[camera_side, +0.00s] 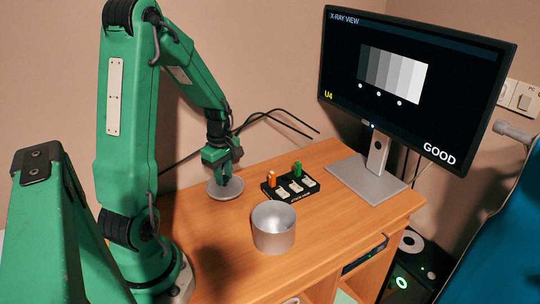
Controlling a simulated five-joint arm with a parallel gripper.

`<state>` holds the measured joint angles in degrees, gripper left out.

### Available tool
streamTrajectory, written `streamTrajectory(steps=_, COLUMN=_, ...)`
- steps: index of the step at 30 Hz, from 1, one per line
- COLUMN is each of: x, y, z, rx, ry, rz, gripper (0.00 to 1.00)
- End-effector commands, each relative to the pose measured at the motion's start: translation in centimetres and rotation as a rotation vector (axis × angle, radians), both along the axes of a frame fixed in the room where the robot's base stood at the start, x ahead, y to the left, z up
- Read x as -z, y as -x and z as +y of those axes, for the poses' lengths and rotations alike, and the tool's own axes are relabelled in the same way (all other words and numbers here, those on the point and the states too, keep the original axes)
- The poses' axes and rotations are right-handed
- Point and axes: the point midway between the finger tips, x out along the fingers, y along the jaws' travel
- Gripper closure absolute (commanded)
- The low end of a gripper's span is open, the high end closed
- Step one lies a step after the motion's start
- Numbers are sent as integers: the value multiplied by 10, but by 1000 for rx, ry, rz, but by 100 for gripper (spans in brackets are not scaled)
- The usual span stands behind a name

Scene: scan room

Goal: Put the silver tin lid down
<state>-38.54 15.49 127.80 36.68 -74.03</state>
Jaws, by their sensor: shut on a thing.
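The silver tin lid (233,190) is a round grey disc with a raised middle, at the left back of the wooden desk. My green gripper (222,173) points down over it and is shut on it at its middle. The lid is at or just above the desk top; I cannot tell whether it touches. The fingertips are small and partly hidden. The open silver tin (273,230) stands upright on the desk, to the right and nearer the camera, apart from the lid.
A black tray (268,192) holding an orange piece (271,178), a green piece (297,169) and white labels is right of the lid. A monitor (420,75) reading "GOOD" stands behind on a grey base (350,187). Black cables lie along the wall. The desk's front middle is clear.

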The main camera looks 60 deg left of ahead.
Motion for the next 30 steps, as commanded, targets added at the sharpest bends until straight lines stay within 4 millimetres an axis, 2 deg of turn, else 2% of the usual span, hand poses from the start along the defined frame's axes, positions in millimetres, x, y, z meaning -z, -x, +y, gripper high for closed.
streamTrajectory(steps=7, x=24, y=0, z=-1, rx=0, ry=2, rz=2, gripper=98)
streamTrajectory(steps=22, x=30, y=0, z=-1, rx=0, ry=2, rz=1, gripper=98)
streamTrajectory(steps=23, x=30, y=0, z=-1, rx=0, ry=0, rz=1, gripper=70)
streamTrajectory(steps=25, x=30, y=0, z=-1, rx=0, ry=0, rz=1, gripper=56)
streamTrajectory(steps=30, x=30, y=0, z=-1, rx=0, ry=0, rz=1, gripper=54)
